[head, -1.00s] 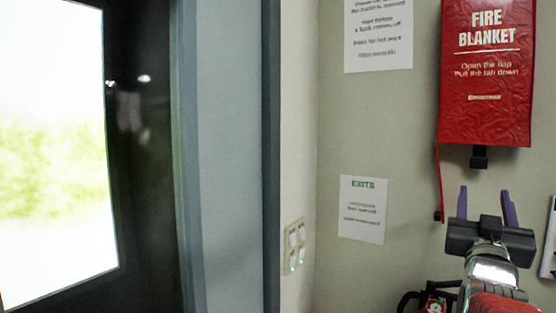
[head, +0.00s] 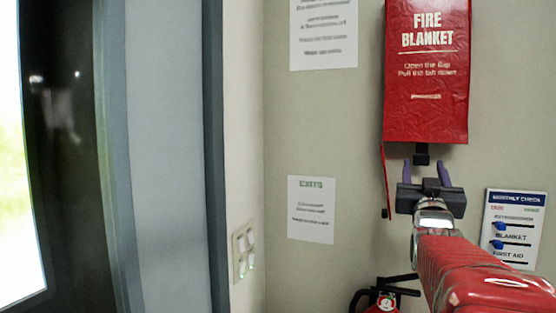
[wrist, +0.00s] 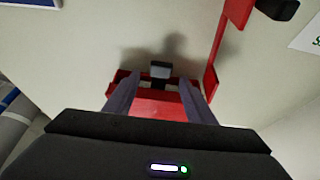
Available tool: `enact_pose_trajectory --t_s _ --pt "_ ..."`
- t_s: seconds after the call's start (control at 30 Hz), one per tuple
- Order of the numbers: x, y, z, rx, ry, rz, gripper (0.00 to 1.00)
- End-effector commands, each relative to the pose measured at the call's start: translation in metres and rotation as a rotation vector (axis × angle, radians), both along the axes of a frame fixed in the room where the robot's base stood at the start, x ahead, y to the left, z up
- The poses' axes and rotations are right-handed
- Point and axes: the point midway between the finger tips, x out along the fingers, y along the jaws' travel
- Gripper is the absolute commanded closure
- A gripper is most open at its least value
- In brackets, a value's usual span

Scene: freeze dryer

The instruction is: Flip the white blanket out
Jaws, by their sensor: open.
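A red fire blanket pouch (head: 425,105) hangs on the wall at the upper right of the head view. A black tab (head: 421,155) sticks out below it and also shows in the wrist view (wrist: 160,70). My gripper (head: 426,168) is open just below the pouch. In the head view its purple fingers stand on either side of the tab; whether they touch it, I cannot tell. In the wrist view the gripper (wrist: 159,84) has the red pouch between and behind its fingers. No white blanket is visible.
A red strap (head: 385,180) with a black end hangs left of the gripper. A fire extinguisher (head: 385,300) stands below. A monthly check board (head: 514,230) is on the right wall, an exits sheet (head: 311,210) on the left. Switches (head: 243,253) sit near the door frame.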

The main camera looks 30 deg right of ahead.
Motion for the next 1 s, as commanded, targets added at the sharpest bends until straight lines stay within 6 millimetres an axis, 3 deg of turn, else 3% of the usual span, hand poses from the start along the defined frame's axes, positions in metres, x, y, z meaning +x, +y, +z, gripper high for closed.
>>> enact_pose_trajectory --t_s 0.23,0.6,1.0 --pt "0.007 -0.02 0.01 0.001 0.001 0.0 0.5" --pt "0.002 -0.027 0.012 0.0 0.0 -0.013 0.5" --pt "0.0 -0.028 0.012 0.0 0.001 -0.017 0.78"
